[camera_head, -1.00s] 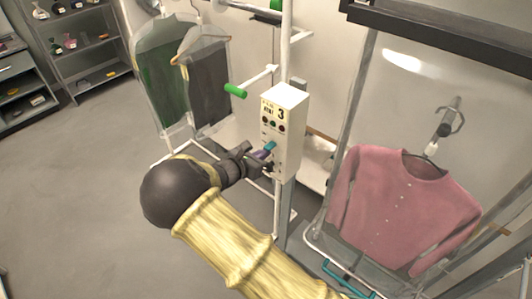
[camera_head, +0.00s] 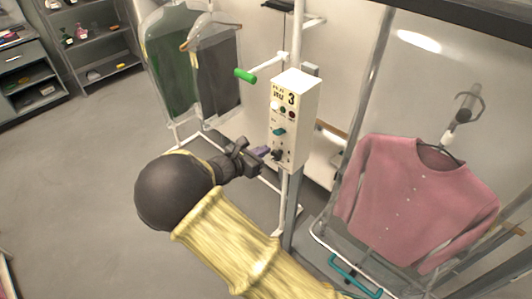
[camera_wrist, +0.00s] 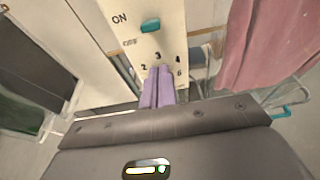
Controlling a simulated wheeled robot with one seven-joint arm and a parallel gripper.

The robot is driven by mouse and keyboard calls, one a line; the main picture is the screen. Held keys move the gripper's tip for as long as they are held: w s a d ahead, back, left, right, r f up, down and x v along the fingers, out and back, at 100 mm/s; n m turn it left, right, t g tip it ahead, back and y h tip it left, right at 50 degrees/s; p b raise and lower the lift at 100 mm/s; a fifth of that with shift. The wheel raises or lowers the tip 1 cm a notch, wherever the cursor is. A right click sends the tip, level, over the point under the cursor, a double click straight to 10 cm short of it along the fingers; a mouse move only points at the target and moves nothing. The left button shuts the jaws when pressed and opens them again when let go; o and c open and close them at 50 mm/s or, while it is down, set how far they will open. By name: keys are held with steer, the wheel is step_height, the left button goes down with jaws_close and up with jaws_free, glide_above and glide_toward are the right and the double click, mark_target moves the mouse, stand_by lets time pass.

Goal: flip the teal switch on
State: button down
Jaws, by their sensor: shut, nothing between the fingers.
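The teal switch (camera_head: 280,131) is on the front of a white control box marked 3 (camera_head: 305,115), below a row of small round lights. In the wrist view the teal switch (camera_wrist: 150,25) sits right of the words ON and OFF, ON being the upper one. I cannot tell for sure which way its lever is set. My gripper (camera_head: 264,152) is shut and empty, its purple fingertips below the switch and apart from it. In the wrist view my gripper (camera_wrist: 159,72) points at the numbered dial area under the switch and hides part of it.
A dark knob (camera_head: 277,154) is below the switch. A green-ended handle (camera_head: 245,76) sticks out left of the box. Covered garments (camera_head: 215,70) hang behind at left, a pink cardigan (camera_head: 415,195) at right. Open floor (camera_head: 75,190) lies to the left.

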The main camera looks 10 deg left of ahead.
steer(key=s+a+r+b, duration=0.1)
steer(key=s+a+r, duration=0.2)
steer(key=s, duration=0.1)
steer(key=shift+r, duration=0.35)
steer(key=shift+a, duration=0.1)
steer(key=s+d+f+m+g+y, duration=0.15)
steer(key=d+m+g, duration=0.3)
steer(key=d, duration=0.45)
steer(key=s+d+f+m+g, duration=0.35)
steer(key=d+m, duration=0.25)
steer(key=d, duration=0.3)
steer(key=s+d+r+m+g+y, duration=0.1)
steer(key=s+d+r+m+y, duration=0.1)
steer(key=s+d+m+y, duration=0.4)
steer(key=s+d+m+b, duration=0.1)
steer(key=s+d+m, duration=0.4)
steer(key=m, duration=0.7)
steer(key=shift+s+r+m+g+y, duration=0.3)
steer(key=shift+s+r+m+y, duration=0.05)
steer(key=shift+s+r, duration=0.05)
